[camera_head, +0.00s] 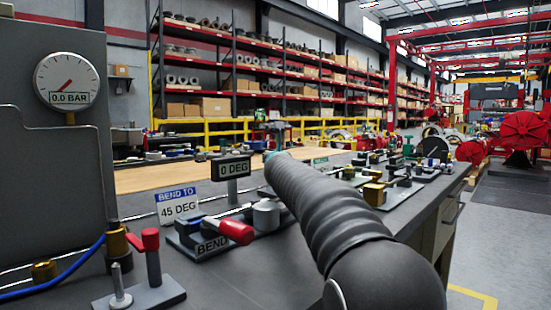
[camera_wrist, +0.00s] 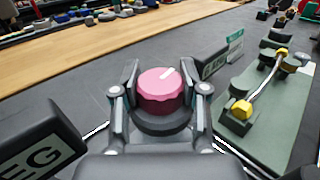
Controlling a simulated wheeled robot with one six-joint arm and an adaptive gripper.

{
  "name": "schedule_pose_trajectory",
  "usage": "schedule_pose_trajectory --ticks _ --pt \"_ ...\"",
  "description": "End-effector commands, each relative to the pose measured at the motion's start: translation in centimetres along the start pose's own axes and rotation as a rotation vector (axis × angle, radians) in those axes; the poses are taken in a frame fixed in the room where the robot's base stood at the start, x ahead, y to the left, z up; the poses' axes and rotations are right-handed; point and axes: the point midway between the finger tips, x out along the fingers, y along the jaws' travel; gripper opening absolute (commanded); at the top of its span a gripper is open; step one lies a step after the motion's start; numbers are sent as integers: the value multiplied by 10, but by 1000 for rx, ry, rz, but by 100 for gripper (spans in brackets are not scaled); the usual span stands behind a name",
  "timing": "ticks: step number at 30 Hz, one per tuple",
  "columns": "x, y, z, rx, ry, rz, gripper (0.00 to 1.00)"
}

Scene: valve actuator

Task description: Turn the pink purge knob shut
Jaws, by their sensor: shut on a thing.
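The pink purge knob (camera_wrist: 158,97) is in the middle of the wrist view, on a dark round base. A short white mark on its top points to the upper right. My gripper (camera_wrist: 161,84) has one finger on each side of the knob and is shut on it. The fingers and base hide the knob's lower sides. In the head view my dark ribbed arm reaches over the bench, and the knob and fingers are hidden behind it.
A gauge (camera_head: 67,81) reads 0.0 BAR. The bending tool with a red handle (camera_head: 236,231), the 0 DEG display (camera_head: 231,168) and the BEND TO 45 DEG sign (camera_head: 179,203) stand left of my arm. A green plate (camera_wrist: 243,146) with brass fittings lies right of the knob.

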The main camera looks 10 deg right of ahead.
Motion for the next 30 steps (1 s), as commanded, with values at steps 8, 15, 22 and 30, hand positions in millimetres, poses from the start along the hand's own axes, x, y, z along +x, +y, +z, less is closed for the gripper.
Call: schedule_pose_trajectory --ticks 8,15,22,30 --pt "0 0 1 -1 -2 64 8" --pt "0 0 1 0 -1 106 8" --pt "0 0 2 0 -2 142 8" --pt "0 0 2 0 -2 197 8"
